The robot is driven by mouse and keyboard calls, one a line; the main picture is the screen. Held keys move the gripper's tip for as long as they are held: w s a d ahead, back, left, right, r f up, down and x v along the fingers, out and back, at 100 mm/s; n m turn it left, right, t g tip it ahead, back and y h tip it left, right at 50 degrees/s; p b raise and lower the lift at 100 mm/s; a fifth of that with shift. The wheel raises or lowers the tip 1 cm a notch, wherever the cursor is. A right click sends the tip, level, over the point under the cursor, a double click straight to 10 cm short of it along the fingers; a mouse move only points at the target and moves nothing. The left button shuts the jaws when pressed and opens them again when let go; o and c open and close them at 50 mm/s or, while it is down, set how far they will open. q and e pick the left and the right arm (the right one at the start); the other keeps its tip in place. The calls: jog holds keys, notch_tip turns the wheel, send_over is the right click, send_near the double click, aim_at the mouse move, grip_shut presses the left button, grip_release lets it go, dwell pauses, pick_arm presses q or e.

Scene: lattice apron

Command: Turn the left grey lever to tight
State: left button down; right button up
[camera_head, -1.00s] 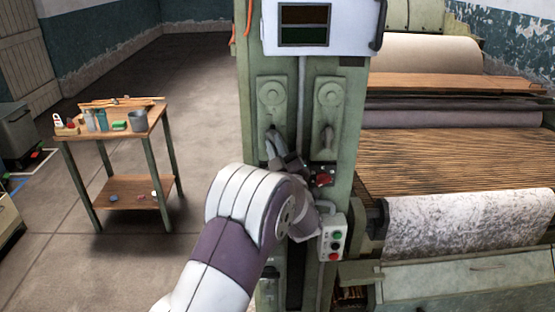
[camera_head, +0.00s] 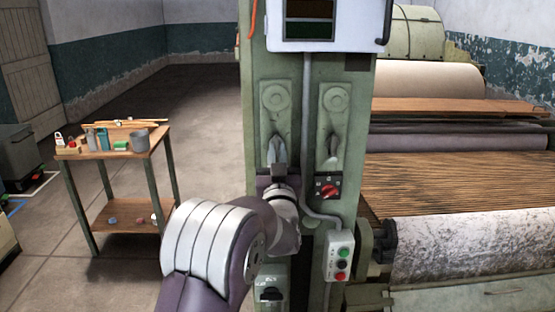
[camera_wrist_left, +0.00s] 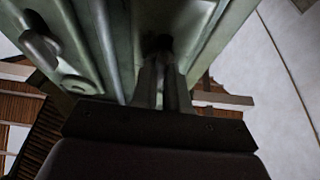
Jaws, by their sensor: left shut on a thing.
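The left grey lever is on the left raised plate (camera_head: 277,112) of the green machine post, below a round boss. My left gripper (camera_head: 277,152) is shut on it from below, with its fingers pointing up, and they hide most of it. In the left wrist view my left gripper's fingers (camera_wrist_left: 162,75) close together at a dark recess in the green housing; the lever is hard to make out there. The right grey lever (camera_head: 333,152) hangs down on the neighbouring plate, untouched. My right gripper is out of view.
A red knob (camera_head: 328,190) sits just right of my left wrist, with a button box (camera_head: 340,256) and grey conduit below it. A white panel (camera_head: 325,30) hangs above. The roller machine (camera_head: 470,245) is at right, a small table (camera_head: 110,150) at left.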

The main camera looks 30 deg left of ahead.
pick_arm(q)
jog(key=shift+r, duration=0.1)
dwell(0.3)
jog(key=c, duration=1.1)
grip_release()
jog(key=shift+c, duration=0.2)
jog(key=shift+s+d+f, duration=0.15)
jog(key=shift+s+f, duration=0.1)
jog(key=b+v, duration=0.5)
jog(key=v, duration=0.7)
